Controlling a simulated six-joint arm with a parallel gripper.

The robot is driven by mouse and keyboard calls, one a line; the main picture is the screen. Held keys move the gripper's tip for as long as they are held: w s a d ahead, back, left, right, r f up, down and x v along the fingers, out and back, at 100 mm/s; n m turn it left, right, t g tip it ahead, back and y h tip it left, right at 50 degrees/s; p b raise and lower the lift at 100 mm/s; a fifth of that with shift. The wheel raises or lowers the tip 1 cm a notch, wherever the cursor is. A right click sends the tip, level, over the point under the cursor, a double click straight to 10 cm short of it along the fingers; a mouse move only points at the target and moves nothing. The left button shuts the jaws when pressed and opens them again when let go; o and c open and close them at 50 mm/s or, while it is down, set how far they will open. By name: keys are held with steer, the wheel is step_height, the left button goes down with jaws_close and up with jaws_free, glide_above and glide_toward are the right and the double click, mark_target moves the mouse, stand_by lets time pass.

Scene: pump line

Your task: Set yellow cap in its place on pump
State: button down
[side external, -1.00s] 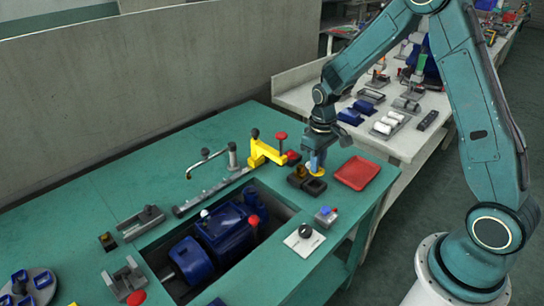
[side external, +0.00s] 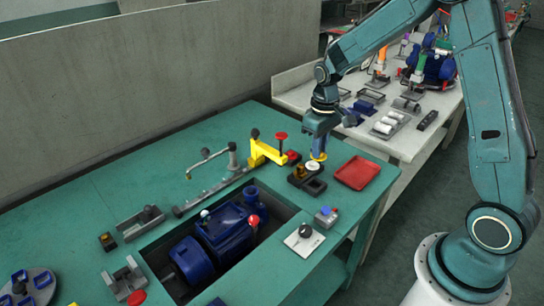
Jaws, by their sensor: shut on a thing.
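My gripper (side external: 318,146) points straight down and is shut on the yellow cap (side external: 318,157). The cap is a small yellow disc at the fingertips, just above a dark holder (side external: 300,180) with a pale round spot in it. The fingers hide part of the cap. The blue pump (side external: 225,235) lies in a recess in the green bench, left of and nearer than my gripper. A red ball (side external: 253,220) and a pale knob (side external: 204,214) show on it. Which spot on the pump takes the cap I cannot tell.
A yellow clamp (side external: 265,152) with red knobs stands between my gripper and the pump's far side. A red tray (side external: 357,173) lies to the right.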

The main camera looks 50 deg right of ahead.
step_height(320, 180, up, 9)
steer(key=w+a+n, duration=0.3)
steer(key=w+a, duration=0.2)
steer(key=a, duration=0.3)
steer(key=w+a+n, duration=0.3)
steer(key=w+a, duration=0.2)
steer(key=a, duration=0.3)
step_height(320, 180, down, 11)
steer(key=shift+w+f, duration=0.1)
steer(key=shift+f, duration=0.05)
steer(key=shift+f, duration=0.2)
steer(key=shift+f, duration=2.25)
steer(key=shift+f, duration=0.2)
stand_by(0.5)
